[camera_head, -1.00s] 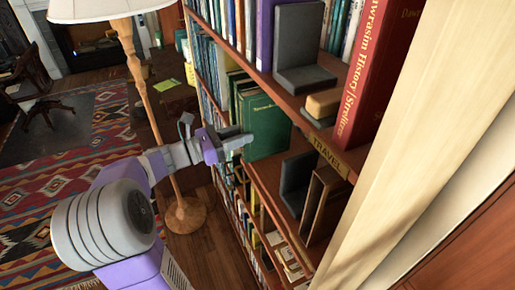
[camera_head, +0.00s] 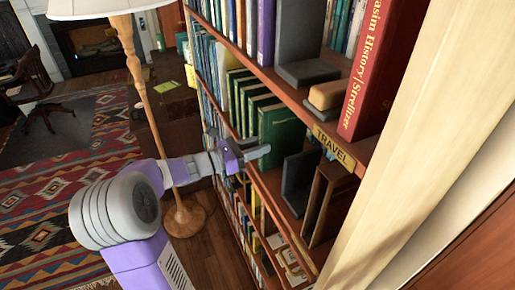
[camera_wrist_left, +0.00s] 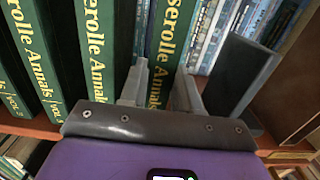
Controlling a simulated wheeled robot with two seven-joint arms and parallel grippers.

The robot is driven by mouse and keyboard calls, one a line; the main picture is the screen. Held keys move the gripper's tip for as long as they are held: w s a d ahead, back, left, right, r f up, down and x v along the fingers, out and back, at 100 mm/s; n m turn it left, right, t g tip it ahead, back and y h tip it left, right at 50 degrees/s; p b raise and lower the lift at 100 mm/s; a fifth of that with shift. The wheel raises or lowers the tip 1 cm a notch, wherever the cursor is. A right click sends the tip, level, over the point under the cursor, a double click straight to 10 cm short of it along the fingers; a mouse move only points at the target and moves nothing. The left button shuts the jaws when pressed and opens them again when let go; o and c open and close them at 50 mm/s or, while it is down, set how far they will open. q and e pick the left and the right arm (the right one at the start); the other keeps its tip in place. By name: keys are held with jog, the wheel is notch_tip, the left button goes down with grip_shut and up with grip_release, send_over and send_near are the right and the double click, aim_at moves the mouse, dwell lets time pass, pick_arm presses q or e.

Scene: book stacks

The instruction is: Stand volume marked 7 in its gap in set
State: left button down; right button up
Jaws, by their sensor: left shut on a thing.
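My left gripper (camera_head: 257,153) is shut on a green volume (camera_head: 280,138) at the middle shelf of the bookcase. In the left wrist view, the fingers (camera_wrist_left: 160,92) grip both sides of this volume's spine (camera_wrist_left: 174,35), lettered "serolle Annals". The book stands about upright; its volume number is hidden behind the gripper. Matching green volumes (camera_wrist_left: 95,45) stand in a row to its left, with a dark space between the nearest one and the held book. The row also shows in the head view (camera_head: 240,88). My right gripper is not in view.
A black bookend (camera_wrist_left: 243,72) stands just right of the held book; it also shows in the head view (camera_head: 298,182). The upper shelf with a "TRAVEL" label (camera_head: 334,147) overhangs nearby. A floor lamp (camera_head: 140,75) stands left of the bookcase, behind my arm.

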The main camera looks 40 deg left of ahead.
pick_arm(q)
jog(key=shift+r, duration=0.2)
jog(key=shift+f, duration=0.1)
jog(key=shift+f, duration=0.15)
jog(key=c, duration=0.8)
grip_release()
jog(key=p+v, duration=0.1)
jog(key=v, duration=1.1)
jog(key=shift+r+p, duration=0.2)
jog(key=shift+p, duration=0.1)
